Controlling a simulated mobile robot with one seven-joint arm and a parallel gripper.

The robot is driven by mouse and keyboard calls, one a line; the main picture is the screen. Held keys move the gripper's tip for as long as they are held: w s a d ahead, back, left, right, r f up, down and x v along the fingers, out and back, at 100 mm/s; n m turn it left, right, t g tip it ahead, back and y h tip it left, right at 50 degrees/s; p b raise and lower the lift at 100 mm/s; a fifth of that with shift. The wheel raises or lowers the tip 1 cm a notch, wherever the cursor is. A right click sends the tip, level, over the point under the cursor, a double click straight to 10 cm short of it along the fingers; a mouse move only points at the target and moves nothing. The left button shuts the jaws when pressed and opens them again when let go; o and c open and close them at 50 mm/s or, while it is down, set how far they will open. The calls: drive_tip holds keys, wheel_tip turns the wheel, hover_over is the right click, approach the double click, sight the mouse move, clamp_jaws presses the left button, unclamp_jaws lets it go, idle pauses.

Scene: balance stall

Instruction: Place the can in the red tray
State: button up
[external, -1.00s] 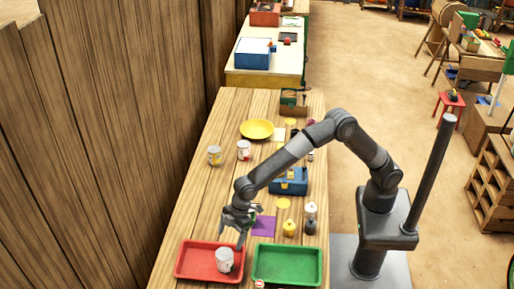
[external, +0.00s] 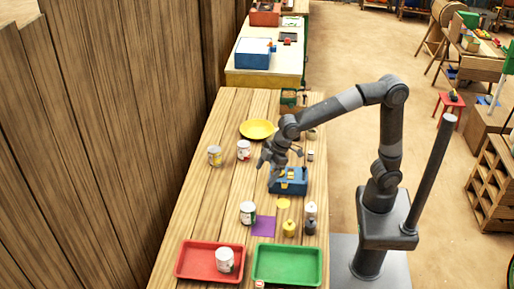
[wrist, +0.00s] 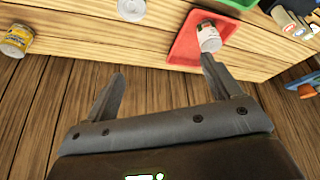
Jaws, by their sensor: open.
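A white can with a red and green label (external: 225,261) stands upright inside the red tray (external: 188,263) at the near end of the table. In the wrist view the same can (wrist: 209,38) sits in the red tray (wrist: 184,40) at the top right. My gripper (external: 271,171) is open and empty, well away from the tray, above the table near the blue toolbox. Its two spread fingers (wrist: 162,74) show in the wrist view with nothing between them.
A green tray (external: 287,249) lies right of the red one. Other cans stand on the table: a yellow one (external: 215,155), a red-white one (external: 244,150), a white-green one (external: 248,212). The blue toolbox (external: 290,184) and yellow plate (external: 257,129) are near my gripper.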

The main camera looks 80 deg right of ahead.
drive_tip(key=s+d+m+h, duration=0.1)
drive_tip(key=s+d+m, duration=0.2)
drive_tip(key=s+d, duration=0.6)
drive_tip(key=s+d+m+t+h, duration=0.1)
drive_tip(key=s+d+m, duration=0.2)
drive_tip(key=s+d, duration=0.6)
drive_tip(key=s, duration=0.8)
drive_tip(key=shift+s+d+f, duration=0.25)
drive_tip(key=shift+s+f, duration=0.1)
drive_tip(key=shift+s, duration=0.05)
